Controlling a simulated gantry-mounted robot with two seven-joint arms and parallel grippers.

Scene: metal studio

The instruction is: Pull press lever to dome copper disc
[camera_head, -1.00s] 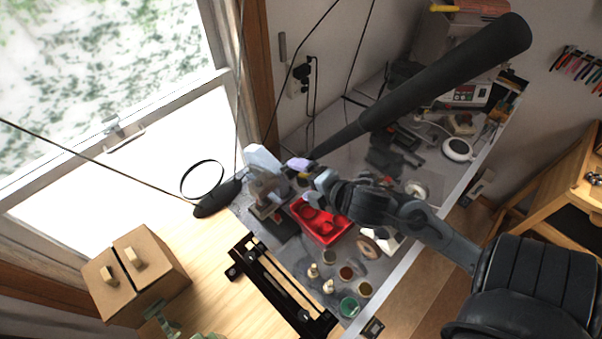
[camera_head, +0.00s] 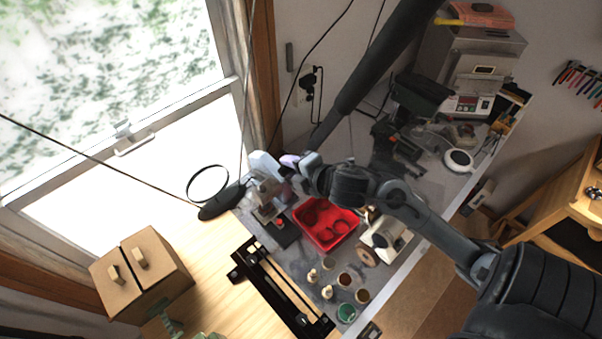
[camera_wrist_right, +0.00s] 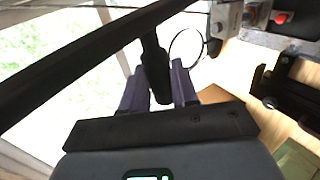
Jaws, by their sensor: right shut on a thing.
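My right gripper (camera_head: 293,168) is at the back left of the grey workbench, beside a small pale grey machine (camera_head: 262,192) that looks like the press. In the right wrist view its two fingers (camera_wrist_right: 160,88) are closed on a dark handle (camera_wrist_right: 154,62), which I take for the press lever. A long dark bar (camera_head: 372,62) slants up and right from near the gripper in the head view. In the wrist view, a dark bar (camera_wrist_right: 75,62) crosses above the handle. I cannot make out the copper disc. My left gripper is not in view.
A red tray (camera_head: 325,232) sits on the bench right of the press, with several small jars (camera_head: 346,311) in front. A black rail frame (camera_head: 280,287) lies left of them. A window fills the upper left.

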